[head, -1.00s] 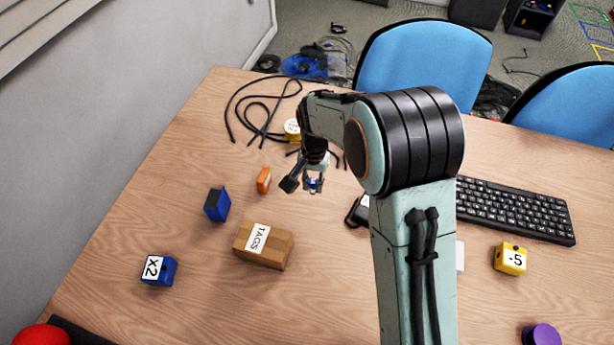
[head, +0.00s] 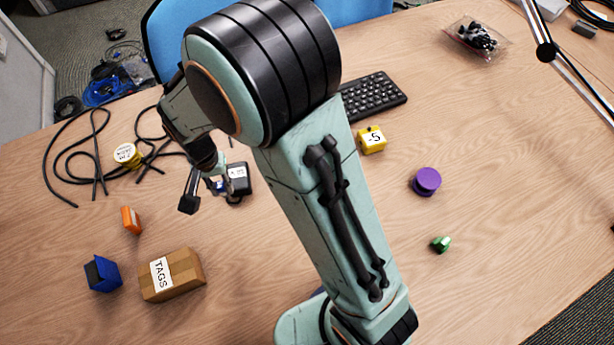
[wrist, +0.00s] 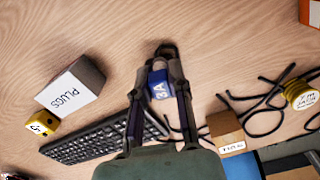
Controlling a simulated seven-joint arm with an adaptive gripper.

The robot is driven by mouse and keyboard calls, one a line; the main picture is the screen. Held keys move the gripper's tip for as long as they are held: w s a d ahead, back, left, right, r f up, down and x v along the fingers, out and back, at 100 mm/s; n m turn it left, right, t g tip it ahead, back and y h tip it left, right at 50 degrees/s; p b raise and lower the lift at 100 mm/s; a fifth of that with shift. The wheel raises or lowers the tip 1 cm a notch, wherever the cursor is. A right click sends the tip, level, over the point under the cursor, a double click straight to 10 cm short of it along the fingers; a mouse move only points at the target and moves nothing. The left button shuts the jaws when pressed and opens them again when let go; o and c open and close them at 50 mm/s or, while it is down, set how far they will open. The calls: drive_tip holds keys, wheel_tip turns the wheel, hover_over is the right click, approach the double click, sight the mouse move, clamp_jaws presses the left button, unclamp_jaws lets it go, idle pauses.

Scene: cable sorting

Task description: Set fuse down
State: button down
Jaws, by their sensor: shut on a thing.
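The fuse is a small blue block marked 3A (wrist: 157,84). In the wrist view it sits between the two fingers of my gripper (wrist: 163,72), which is shut on it. In the head view my gripper (head: 215,186) is over the table left of my arm, and only a bit of the blue fuse (head: 219,187) shows. The fuse's height above the table is hard to tell. A black box with a white label (head: 239,176) is just right of my gripper in the head view.
A keyboard (head: 371,96) and a yellow -5 cube (head: 372,139) lie to the right. The TAGS box (head: 187,280), a blue block (head: 103,274) and an orange block (head: 132,220) are in front. Black cables (head: 60,160) lie behind left. A PLUGS box (wrist: 82,80) shows in the wrist view.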

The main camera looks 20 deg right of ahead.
drive_tip(key=d+m, duration=0.2)
drive_tip(key=d, duration=0.4)
drive_tip(key=d+f+m, duration=0.1)
drive_tip(key=d+m, duration=0.1)
drive_tip(key=d, duration=0.4)
drive_tip(key=d+f+m, duration=0.1)
drive_tip(key=d+m, duration=0.2)
drive_tip(key=d, duration=0.3)
drive_tip(key=shift+s, duration=0.2)
drive_tip(key=s+d+m, duration=0.3)
drive_tip(key=s+d, duration=0.1)
drive_tip(key=d, duration=0.4)
drive_tip(key=m, duration=0.5)
hover_over(394, 200)
drive_tip(key=f, duration=0.1)
wheel_tip(394, 200, down, 8)
drive_tip(key=shift+f, duration=0.1)
drive_tip(key=shift+f, duration=0.1)
drive_tip(key=c, duration=1.1)
unclamp_jaws()
drive_tip(key=shift+o, duration=0.2)
